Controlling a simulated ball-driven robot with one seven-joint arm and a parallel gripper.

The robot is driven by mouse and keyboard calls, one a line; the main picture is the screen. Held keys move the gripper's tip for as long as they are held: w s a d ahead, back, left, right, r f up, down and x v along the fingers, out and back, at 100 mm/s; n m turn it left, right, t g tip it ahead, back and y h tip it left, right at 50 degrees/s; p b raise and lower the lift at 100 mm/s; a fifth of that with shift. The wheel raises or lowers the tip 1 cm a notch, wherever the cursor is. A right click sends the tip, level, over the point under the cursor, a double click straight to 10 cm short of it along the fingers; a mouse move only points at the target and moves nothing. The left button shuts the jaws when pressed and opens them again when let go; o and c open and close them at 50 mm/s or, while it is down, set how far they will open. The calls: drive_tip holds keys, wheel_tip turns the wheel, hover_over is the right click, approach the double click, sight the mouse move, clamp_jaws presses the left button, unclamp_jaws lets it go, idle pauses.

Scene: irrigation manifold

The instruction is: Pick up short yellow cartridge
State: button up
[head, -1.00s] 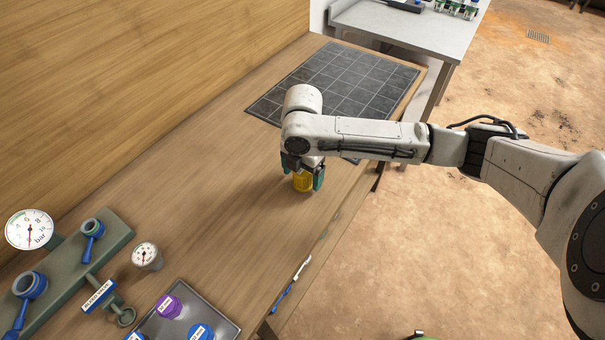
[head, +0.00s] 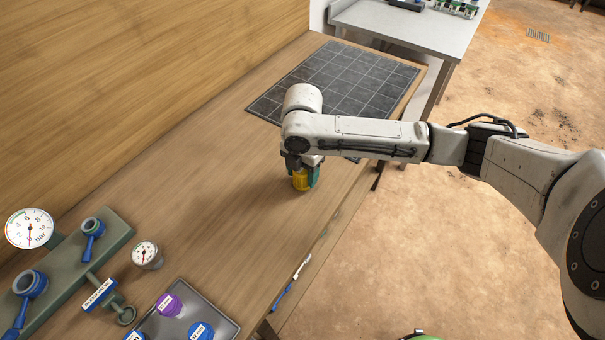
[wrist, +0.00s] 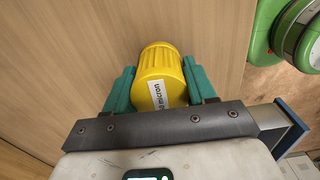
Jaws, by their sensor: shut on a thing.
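The short yellow cartridge (head: 300,181) stands on the wooden bench below my arm's end, partly hidden by my gripper. In the wrist view the yellow cartridge (wrist: 159,70) has a ribbed cap and a white label with dark print. My gripper (head: 304,176) is shut on it, with its green fingers (wrist: 160,88) touching it on both sides. I cannot tell whether the cartridge is clear of the bench.
A dark grid mat (head: 345,80) lies farther back on the bench. At the front left are a green-grey manifold (head: 70,265), a gauge (head: 147,254) and a tray (head: 225,324) with purple and blue cartridges. A blue-white pen-like item (head: 290,283) lies near the edge.

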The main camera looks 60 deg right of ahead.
drive_tip(key=shift+r, duration=0.1)
drive_tip(key=shift+r, duration=0.45)
wheel_tip(320, 180, up, 2)
drive_tip(key=shift+r, duration=0.15)
drive_tip(key=s+a+r, duration=0.6)
drive_tip(key=s+r, duration=0.3)
drive_tip(key=s, duration=0.3)
drive_tip(key=shift+s+r+p, duration=0.35)
